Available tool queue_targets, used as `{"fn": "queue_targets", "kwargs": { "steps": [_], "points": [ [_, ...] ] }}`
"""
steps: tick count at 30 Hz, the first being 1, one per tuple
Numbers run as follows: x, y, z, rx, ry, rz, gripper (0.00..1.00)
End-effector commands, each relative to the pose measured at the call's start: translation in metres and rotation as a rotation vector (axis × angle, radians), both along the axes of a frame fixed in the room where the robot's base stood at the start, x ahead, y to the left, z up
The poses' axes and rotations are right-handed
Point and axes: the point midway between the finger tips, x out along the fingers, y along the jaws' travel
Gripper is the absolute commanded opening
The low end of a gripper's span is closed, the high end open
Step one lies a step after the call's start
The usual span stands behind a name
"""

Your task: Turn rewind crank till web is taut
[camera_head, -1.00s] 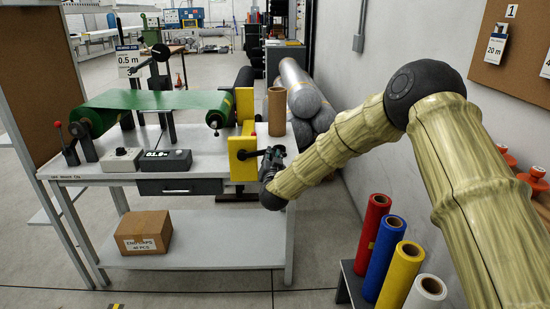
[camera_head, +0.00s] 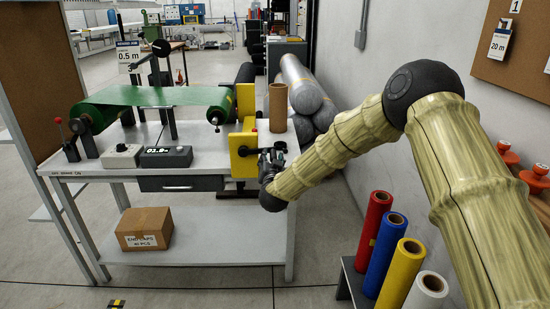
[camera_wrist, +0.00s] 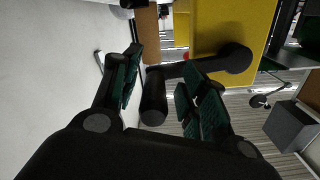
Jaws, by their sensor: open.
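The rewind stand is a yellow plate (camera_head: 242,152) at the right end of the bench. Its black crank shows in the wrist view as an arm (camera_wrist: 205,65) with a round hub on the yellow plate and a handle (camera_wrist: 154,97). The handle lies between the open fingers of my gripper (camera_wrist: 158,88), with a gap on each side. In the head view my gripper (camera_head: 272,165) is at the crank, whose handle it largely hides. The green web (camera_head: 150,96) spans from the left roll to the rewind roller. The counter box (camera_head: 166,157) has a lit display, too small to read surely.
A cardboard core (camera_head: 278,107) stands on the bench behind the crank. Coloured rolls (camera_head: 390,246) stand on a low rack at the lower right. A carton (camera_head: 145,229) sits on the lower shelf. Large grey rolls (camera_head: 304,88) lie against the wall.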

Motion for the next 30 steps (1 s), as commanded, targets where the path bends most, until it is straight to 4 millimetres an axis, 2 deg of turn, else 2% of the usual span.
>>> {"fn": "queue_targets", "kwargs": {
  "steps": [7,11,24,30],
  "points": [
    [0.002,-0.007,0.006,0.003,-0.009,-0.009,0.43],
    [-0.008,-0.007,0.007,0.003,-0.009,-0.008,0.43],
    [-0.083,-0.013,0.005,0.000,-0.006,-0.004,0.43],
    [-0.107,-0.015,0.004,0.000,-0.004,-0.004,0.43]
  ]
}}
